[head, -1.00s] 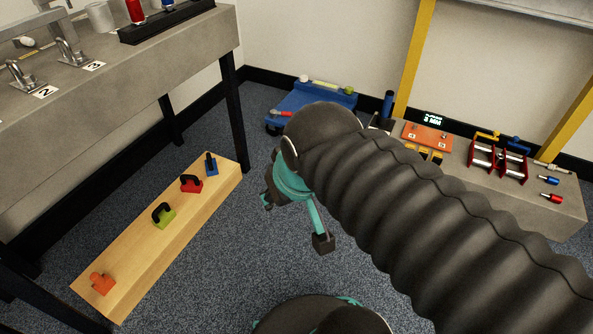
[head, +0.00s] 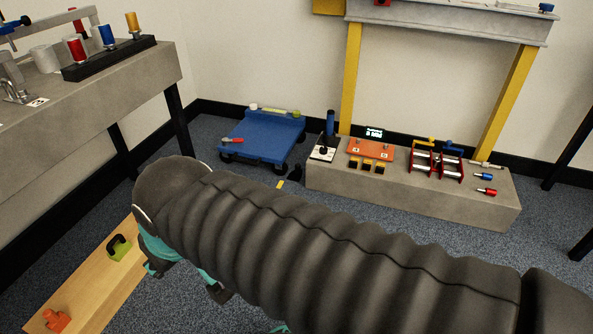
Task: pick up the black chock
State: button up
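I cannot make out the black chock for certain. A small dark shape (head: 295,173) lies on the floor against the left end of the low grey bench, with a yellow strip (head: 280,184) beside it; it is too small to identify. My gripper (head: 188,281) is at the lower left, over the floor beside the wooden plank, partly hidden by my thick dark arm. Its teal and dark fingers show spread apart, with nothing seen between them.
The wooden plank (head: 92,272) holds a green block (head: 118,250) and an orange one (head: 56,320). A blue cart (head: 262,138) stands by the wall. The low grey bench (head: 410,196) carries several tools. A grey table (head: 110,88) stands left. Carpet is clear in front of the bench.

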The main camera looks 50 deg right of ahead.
aim_at(295, 175)
jog(key=z, duration=0.45)
jog(key=i, duration=1.35)
jog(key=z, duration=1.6)
jog(key=i, duration=0.75)
jog(key=z, duration=0.95)
